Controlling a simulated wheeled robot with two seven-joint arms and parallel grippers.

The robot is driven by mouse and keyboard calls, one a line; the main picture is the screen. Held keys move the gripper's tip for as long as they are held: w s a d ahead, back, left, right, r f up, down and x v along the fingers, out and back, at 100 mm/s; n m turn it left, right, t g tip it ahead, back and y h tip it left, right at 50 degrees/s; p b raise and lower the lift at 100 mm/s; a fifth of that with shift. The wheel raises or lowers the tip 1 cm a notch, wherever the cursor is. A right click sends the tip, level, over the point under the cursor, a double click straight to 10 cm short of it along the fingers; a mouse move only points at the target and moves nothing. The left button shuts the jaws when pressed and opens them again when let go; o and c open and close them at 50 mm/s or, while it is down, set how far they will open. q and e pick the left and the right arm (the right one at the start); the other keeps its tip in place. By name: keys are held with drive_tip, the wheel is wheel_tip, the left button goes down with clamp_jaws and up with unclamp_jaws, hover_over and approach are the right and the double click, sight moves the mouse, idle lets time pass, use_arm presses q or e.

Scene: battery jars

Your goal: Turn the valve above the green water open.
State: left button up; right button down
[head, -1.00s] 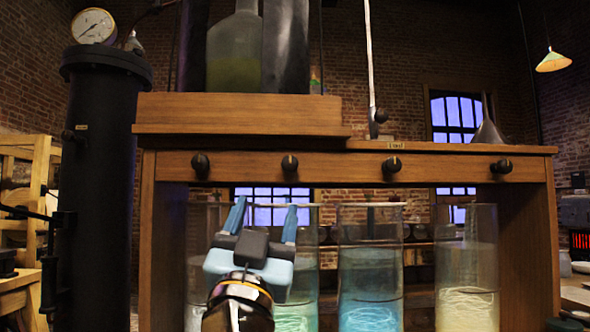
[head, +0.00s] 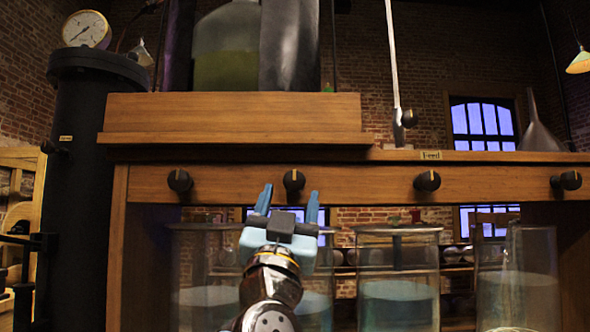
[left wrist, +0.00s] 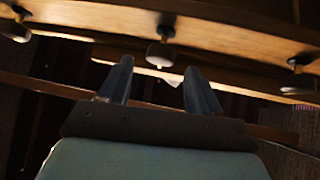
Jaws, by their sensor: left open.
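Several black round knobs with pale pointer marks sit in a row on the wooden beam. The second valve knob from the left (head: 293,182) is above the second jar (head: 316,306), whose water looked green a second ago; its tint is faint now. My left gripper (head: 289,203) is open and empty, pointing up just below this knob in the head view. In the left wrist view the gripper (left wrist: 158,66) has its blue fingers spread, with that knob (left wrist: 160,54) centred beyond the fingertips. I cannot tell whether they touch. The gripper partly hides the second jar.
Neighbouring knobs stand to the left (head: 180,182) and right (head: 427,182). Glass jars stand below: one at left (head: 205,300), a bluish one (head: 398,305), and one at far right (head: 517,300). A black cylinder (head: 85,180) with a gauge stands left.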

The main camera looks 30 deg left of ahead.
sight(294, 185)
use_arm(q)
drive_tip(key=p+x, duration=0.1)
drive_tip(key=x, duration=0.5)
drive_tip(key=shift+p, duration=0.35)
drive_tip(key=shift+y, duration=0.3)
drive_tip(key=c, duration=1)
